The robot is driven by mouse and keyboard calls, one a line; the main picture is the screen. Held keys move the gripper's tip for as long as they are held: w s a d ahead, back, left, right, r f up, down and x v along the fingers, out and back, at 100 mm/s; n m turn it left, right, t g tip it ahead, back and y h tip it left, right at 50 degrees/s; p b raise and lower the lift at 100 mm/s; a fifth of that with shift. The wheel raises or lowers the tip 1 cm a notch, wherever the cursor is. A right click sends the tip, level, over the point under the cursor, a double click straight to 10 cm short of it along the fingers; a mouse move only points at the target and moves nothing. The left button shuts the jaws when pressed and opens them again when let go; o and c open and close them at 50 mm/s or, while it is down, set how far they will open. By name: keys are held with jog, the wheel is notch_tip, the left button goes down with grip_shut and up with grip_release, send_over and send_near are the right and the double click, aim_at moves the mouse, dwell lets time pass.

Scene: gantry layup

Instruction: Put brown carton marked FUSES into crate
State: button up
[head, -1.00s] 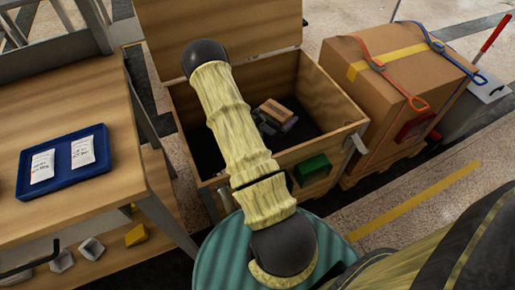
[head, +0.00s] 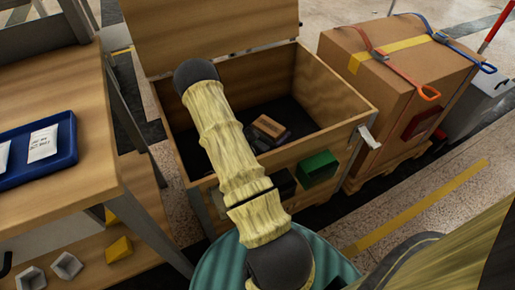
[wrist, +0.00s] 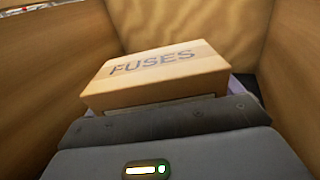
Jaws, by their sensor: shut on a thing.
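The brown carton marked FUSES (wrist: 155,72) fills the middle of the wrist view, its label facing up. My gripper (wrist: 165,105) is shut on it; the fingertips are largely hidden beneath and behind the carton. In the head view the carton (head: 269,126) is inside the open wooden crate (head: 335,112), above its dark floor, with my dark gripper (head: 270,138) beside it. Crate walls rise on both sides in the wrist view. I cannot tell whether the carton touches the crate floor.
The crate's lid (head: 210,30) stands open at the back. A green box (head: 317,168) is on the crate's front. A large strapped carton (head: 395,85) stands to the right. A workbench (head: 85,190) with a blue tray (head: 66,150) is at left.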

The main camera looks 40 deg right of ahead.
jog(key=f+b, duration=0.1)
jog(key=f, duration=0.1)
jog(key=f+b, duration=0.2)
jog(key=f, duration=0.1)
jog(key=shift+s+d+f, duration=0.1)
jog(key=shift+s+f, duration=0.15)
jog(key=shift+f, duration=0.35)
jog(key=shift+w, duration=0.1)
jog(key=shift+r, duration=0.1)
notch_tip(320, 180, down, 4)
jog(key=shift+f+b, duration=0.1)
jog(key=shift+b, duration=1.15)
jog(key=shift+r, duration=0.2)
jog(key=shift+f, duration=0.1)
jog(key=o, duration=0.9)
jog(key=shift+c, duration=0.2)
